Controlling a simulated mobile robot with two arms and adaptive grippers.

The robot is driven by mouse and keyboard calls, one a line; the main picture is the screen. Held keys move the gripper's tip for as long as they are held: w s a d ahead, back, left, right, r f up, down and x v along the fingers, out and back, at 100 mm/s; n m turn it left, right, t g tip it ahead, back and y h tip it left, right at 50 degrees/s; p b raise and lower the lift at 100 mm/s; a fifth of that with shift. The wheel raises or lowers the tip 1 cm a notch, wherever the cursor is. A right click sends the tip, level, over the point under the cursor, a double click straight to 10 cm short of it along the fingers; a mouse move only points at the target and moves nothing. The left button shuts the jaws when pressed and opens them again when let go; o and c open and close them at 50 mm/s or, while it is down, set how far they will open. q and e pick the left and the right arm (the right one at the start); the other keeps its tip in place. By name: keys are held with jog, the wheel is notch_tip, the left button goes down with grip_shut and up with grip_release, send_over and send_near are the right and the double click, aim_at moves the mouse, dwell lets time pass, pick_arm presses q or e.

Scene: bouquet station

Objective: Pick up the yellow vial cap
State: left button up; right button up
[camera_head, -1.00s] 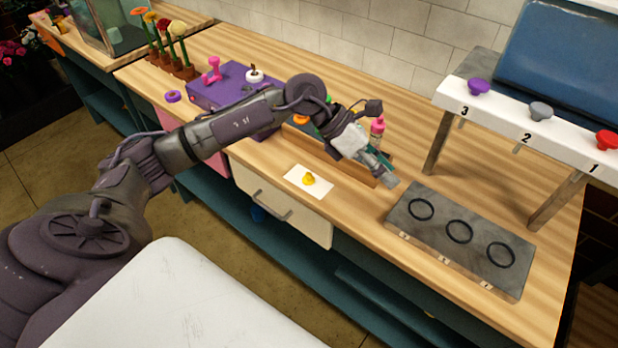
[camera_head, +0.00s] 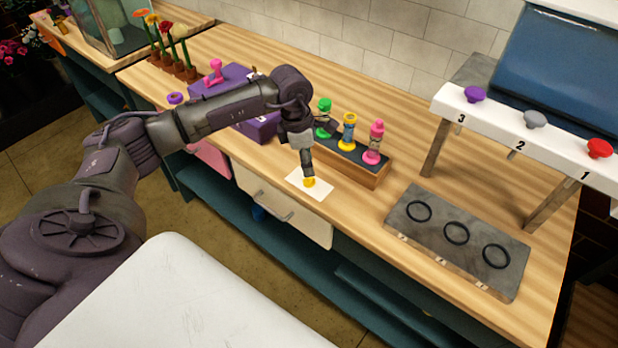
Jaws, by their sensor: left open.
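The yellow vial cap (camera_head: 310,183) lies on a white card (camera_head: 321,190) near the front edge of the wooden counter. My left gripper (camera_head: 308,172) points down right over the cap, its fingertips at or just above it. The jaws are open, and the fingers partly hide the cap. I cannot tell whether they touch it. Behind, a wooden rack (camera_head: 368,175) holds a green-topped vial (camera_head: 324,118), a yellow-topped vial (camera_head: 348,131) and a pink-topped vial (camera_head: 374,143). My right gripper is not in view.
A grey slab with three rings (camera_head: 455,262) lies to the right. Beyond it stands a white shelf (camera_head: 520,130) with purple, grey and red knobs, numbered 3, 2, 1. A purple box (camera_head: 222,87) is behind my left arm. The counter between rack and slab is clear.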

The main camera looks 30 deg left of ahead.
aim_at(309, 179)
pick_arm(q)
jog(key=shift+f+p, duration=0.3)
jog(key=shift+f, duration=0.05)
notch_tip(309, 179, down, 4)
jog(key=shift+w+d+r+p, duration=0.1)
jog(key=shift+r+p, duration=0.05)
jog(key=shift+p, duration=0.75)
jog(key=shift+w+f, duration=0.1)
jog(key=shift+f, duration=0.35)
jog(key=c, duration=0.8)
